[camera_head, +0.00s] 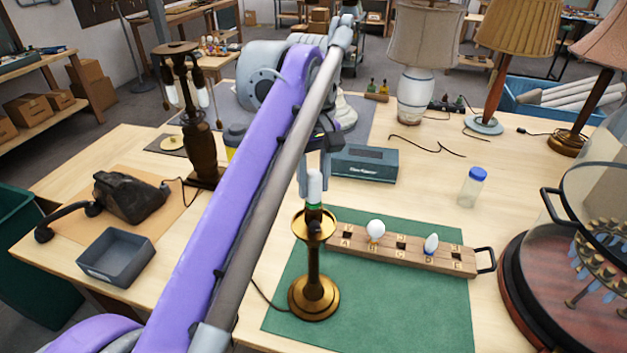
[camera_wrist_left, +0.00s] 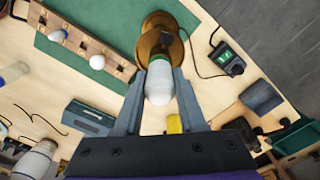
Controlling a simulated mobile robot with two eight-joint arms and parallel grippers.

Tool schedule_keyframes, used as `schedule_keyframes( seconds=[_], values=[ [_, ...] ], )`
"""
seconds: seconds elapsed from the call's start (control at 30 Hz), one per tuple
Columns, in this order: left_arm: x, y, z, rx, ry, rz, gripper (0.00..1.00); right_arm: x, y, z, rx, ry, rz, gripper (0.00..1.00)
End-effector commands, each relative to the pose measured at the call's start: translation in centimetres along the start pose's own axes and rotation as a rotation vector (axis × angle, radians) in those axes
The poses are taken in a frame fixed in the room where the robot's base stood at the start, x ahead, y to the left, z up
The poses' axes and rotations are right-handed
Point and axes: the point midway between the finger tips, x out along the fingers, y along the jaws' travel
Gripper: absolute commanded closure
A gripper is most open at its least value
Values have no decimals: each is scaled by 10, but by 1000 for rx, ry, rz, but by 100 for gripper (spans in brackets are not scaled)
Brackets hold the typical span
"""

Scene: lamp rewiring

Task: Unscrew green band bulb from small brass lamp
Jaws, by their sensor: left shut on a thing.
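The small brass lamp (camera_head: 314,265) stands upright on the green mat (camera_head: 405,312). The green band bulb (camera_head: 314,188), white with a green band at its lower end, sits upright at the top of the lamp. My left gripper (camera_head: 314,172) comes from above and is shut on the bulb. In the left wrist view, the fingers of my left gripper (camera_wrist_left: 158,78) lie on both sides of the white bulb (camera_wrist_left: 158,90), with the brass lamp (camera_wrist_left: 158,38) beyond it. The bulb's base is hidden in the lamp top. My right gripper is not in view.
A wooden bulb rack (camera_head: 405,257) with lettered holes holds a round bulb (camera_head: 376,229) and an oval bulb (camera_head: 431,244), right of the lamp. A teal box (camera_head: 364,165) lies behind. A glass-domed stand (camera_head: 590,270) is at right, a grey tray (camera_head: 115,257) at left.

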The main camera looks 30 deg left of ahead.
Motion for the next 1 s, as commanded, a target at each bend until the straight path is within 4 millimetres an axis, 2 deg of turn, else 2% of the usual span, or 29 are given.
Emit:
schedule_keyframes(
  seconds=[0.1, 0.2, 0.57, 0.8, 1.0],
  values=[
    [0, 0, 0, -165, 0, 0, 100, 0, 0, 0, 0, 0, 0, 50],
    [0, 0, 0, -255, 0, 0, 100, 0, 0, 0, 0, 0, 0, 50],
    [0, 0, 0, -296, 0, 0, 100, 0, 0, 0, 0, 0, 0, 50],
    [0, 0, 0, -545, 0, 0, 100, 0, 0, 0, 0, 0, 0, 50],
    [-4, 0, 0, -537, 0, 0, 100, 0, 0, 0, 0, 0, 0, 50]
  ],
)
